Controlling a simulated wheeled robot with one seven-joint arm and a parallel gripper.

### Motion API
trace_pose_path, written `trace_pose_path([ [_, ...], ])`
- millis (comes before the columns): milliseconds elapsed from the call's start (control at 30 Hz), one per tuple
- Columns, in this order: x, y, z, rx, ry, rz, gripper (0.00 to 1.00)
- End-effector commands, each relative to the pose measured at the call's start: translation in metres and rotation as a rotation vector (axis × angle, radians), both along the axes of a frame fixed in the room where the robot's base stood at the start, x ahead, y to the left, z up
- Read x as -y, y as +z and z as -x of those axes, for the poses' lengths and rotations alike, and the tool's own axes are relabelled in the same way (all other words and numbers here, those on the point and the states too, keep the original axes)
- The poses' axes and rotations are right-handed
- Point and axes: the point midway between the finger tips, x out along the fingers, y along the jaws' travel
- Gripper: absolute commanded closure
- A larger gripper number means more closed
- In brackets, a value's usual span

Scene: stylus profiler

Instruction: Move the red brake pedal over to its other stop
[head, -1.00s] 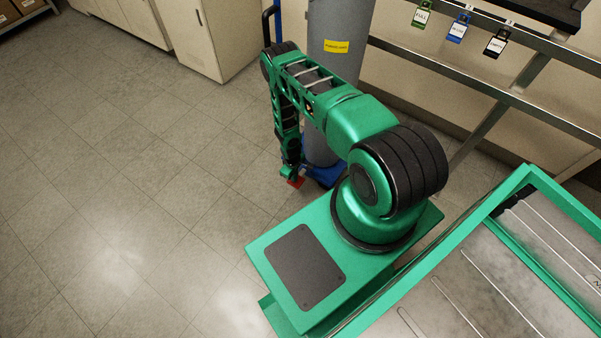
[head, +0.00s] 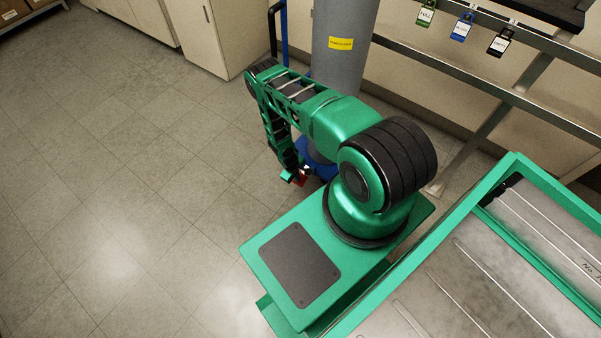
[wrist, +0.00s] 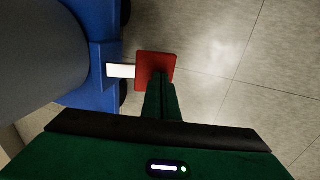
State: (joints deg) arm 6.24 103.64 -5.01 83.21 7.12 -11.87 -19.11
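The red brake pedal (wrist: 154,68) is a flat square plate at the end of a pale bar on the blue cart base (wrist: 75,95). In the head view the pedal (head: 302,178) is a small red patch low beside the grey cylinder (head: 345,50). My gripper (wrist: 159,82) has its green fingers together, with no clear gap between them. In the wrist view the fingertips overlap the near part of the pedal. I cannot tell whether they touch it or are above it. In the head view my gripper (head: 292,176) is at the pedal's left side, small and partly unclear.
The grey cylinder with a yellow label stands on the blue cart, whose upright handle (head: 283,30) is behind. A metal rack (head: 480,85) with hanging tags is at the right, cabinets (head: 215,40) behind. Tiled floor to the left is clear.

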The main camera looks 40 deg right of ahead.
Motion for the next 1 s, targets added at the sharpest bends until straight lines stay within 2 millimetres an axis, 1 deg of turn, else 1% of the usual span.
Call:
trace_pose_path([
  [67,-0.003,0.000,0.001,0.002,0.001,-0.004,1.00],
  [167,-0.007,0.011,0.001,0.002,0.003,-0.003,1.00],
  [300,-0.015,0.035,0.000,0.003,0.003,0.001,1.00],
  [600,-0.037,0.092,0.006,0.003,0.003,0.001,1.00],
  [700,-0.043,0.107,0.008,0.003,0.002,0.002,1.00],
  [833,-0.048,0.121,0.010,0.002,-0.001,0.003,1.00],
  [1000,-0.049,0.130,0.012,0.001,-0.003,0.003,1.00],
])
